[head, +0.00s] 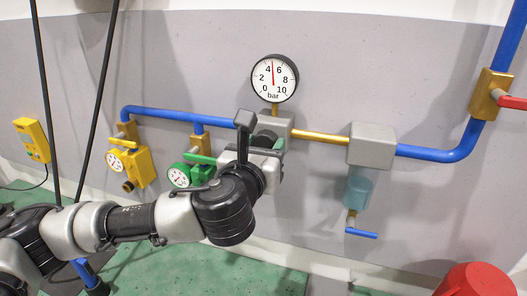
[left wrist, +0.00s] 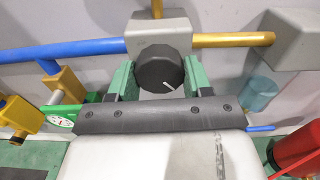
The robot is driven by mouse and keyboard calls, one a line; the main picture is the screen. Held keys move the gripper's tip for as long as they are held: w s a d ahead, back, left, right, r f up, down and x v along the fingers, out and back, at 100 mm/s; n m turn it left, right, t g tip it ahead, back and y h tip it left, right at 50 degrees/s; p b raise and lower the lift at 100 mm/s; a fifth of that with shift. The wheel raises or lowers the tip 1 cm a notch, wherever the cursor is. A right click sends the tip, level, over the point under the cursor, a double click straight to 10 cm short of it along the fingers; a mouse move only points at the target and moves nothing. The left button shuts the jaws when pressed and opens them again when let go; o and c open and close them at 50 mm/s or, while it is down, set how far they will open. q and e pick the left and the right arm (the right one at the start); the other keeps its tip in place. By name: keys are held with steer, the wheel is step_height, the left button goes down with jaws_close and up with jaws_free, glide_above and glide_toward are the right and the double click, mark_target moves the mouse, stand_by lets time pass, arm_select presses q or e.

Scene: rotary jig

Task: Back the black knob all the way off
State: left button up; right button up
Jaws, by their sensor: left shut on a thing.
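The black knob (left wrist: 158,68) sits on the front of a grey regulator block (left wrist: 160,30) on the pipe line. A short white mark on the knob points to the lower right in the left wrist view. My left gripper (left wrist: 157,80) has its green fingers on either side of the knob and is shut on it. In the head view my left gripper (head: 264,146) and wrist cover much of the knob. The round gauge (head: 274,78) above the block reads about 5 bar. My right gripper is in neither view.
To the left hang a yellow unit (head: 142,168) and a green unit (head: 187,175), each with a small dial. To the right are a grey block with a translucent blue bowl (head: 357,190) and a blue lever (head: 361,233). A red object (head: 475,281) stands at lower right.

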arm_select(q)
steer(key=shift+d+r+n+b, duration=0.1)
steer(key=shift+n+b, duration=0.4)
steer(key=shift+n, duration=6.4)
steer(key=shift+r+n+b, duration=0.1)
steer(key=shift+n+b, duration=0.35)
steer(key=shift+n, duration=6.45)
steer(key=shift+f, duration=0.1)
steer(key=o, duration=0.9)
steer(key=shift+s, duration=0.1)
